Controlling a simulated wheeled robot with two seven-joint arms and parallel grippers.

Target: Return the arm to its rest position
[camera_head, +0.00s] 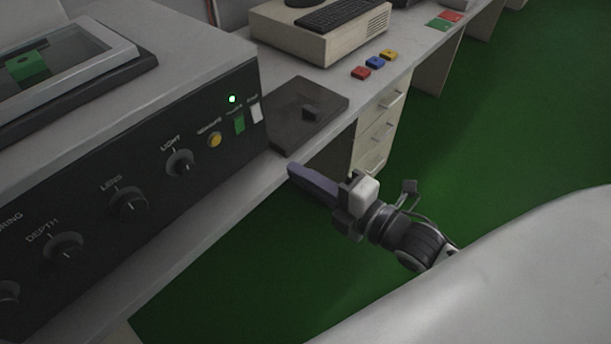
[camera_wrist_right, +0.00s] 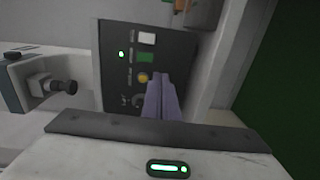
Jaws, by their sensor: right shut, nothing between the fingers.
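My right gripper (camera_head: 295,172) is shut and empty. Its purple fingers point to the upper left in the head view, near the front edge of the bench. In the right wrist view the shut fingers (camera_wrist_right: 161,98) appear in front of the machine's control panel (camera_wrist_right: 140,60). No gap shows between them. My left gripper is in neither view.
The testing machine (camera_head: 200,110) with knobs, a yellow button (camera_head: 214,140) and a lit green lamp (camera_head: 232,99) fills the left. A dark plate (camera_head: 290,118) lies beside it. A beige computer (camera_head: 320,38) and colored blocks (camera_head: 374,62) stand behind. Green floor (camera_head: 480,130) is clear at right.

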